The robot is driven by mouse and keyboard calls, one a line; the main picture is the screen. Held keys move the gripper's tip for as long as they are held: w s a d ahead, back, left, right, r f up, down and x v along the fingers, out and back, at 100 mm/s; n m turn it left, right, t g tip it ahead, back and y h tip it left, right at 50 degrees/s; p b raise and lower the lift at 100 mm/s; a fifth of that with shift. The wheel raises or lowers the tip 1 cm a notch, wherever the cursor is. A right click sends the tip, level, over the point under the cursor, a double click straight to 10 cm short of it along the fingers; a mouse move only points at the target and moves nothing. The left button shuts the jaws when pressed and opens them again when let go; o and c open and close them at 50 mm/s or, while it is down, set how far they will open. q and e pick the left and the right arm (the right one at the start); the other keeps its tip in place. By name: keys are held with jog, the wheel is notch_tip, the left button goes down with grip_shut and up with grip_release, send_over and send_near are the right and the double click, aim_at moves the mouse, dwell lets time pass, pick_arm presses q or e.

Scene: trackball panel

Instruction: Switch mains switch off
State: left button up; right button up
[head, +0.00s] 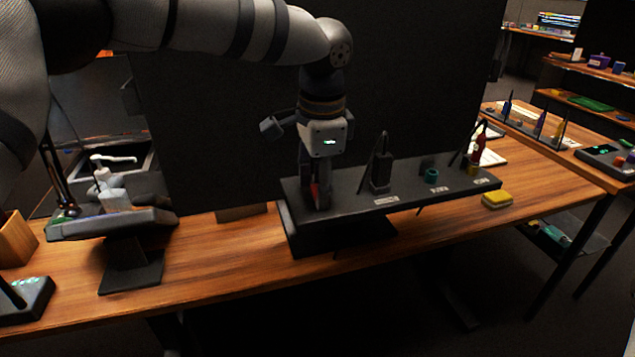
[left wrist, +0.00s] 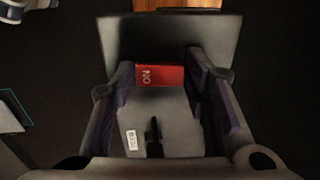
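A red switch marked "ON" (left wrist: 160,75) sits on the dark panel (left wrist: 220,40) in the left wrist view. It is probably the mains switch. In the head view, a bit of red (head: 314,191) shows at my left fingers. My left gripper (head: 317,203) points down at the left end of the panel (head: 345,205). In the left wrist view, the fingers of my left gripper (left wrist: 160,85) stand apart, one on each side of the red switch. Whether they touch it is hard to tell. My right gripper is not in view.
Right of my gripper on the panel are a black lever (head: 381,170), a teal knob (head: 430,175) and a red-and-yellow control (head: 477,155). A dark screen (head: 225,130) stands behind.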

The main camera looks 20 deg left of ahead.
aim_at(315, 186)
pick_arm(q)
jog(key=c, duration=0.5)
jog(key=shift+o, duration=0.2)
jog(key=shift+w+a+f+g+h+b, duration=0.1)
jog(key=shift+w+f+g+h+b, duration=0.1)
jog(key=shift+g+h+b, duration=0.25)
jog(key=shift+w+a+f+g+h+b, duration=0.1)
jog(key=shift+w+f+g+h+b, duration=0.15)
jog(key=shift+g+b, duration=0.35)
jog(key=shift+s+r+g, duration=0.1)
jog(key=shift+r+g, duration=0.2)
jog(key=shift+g, duration=0.05)
jog(key=shift+r, duration=0.15)
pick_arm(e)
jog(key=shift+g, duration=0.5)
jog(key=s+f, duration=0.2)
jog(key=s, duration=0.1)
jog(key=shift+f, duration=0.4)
pick_arm(q)
jog(key=o, duration=1.2)
jog(key=shift+c, duration=0.2)
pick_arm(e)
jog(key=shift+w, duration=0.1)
pick_arm(q)
jog(key=r, duration=0.5)
jog(key=w+r, duration=0.1)
jog(key=r, duration=0.1)
jog(key=shift+a+r, duration=0.25)
jog(key=shift+a, duration=0.05)
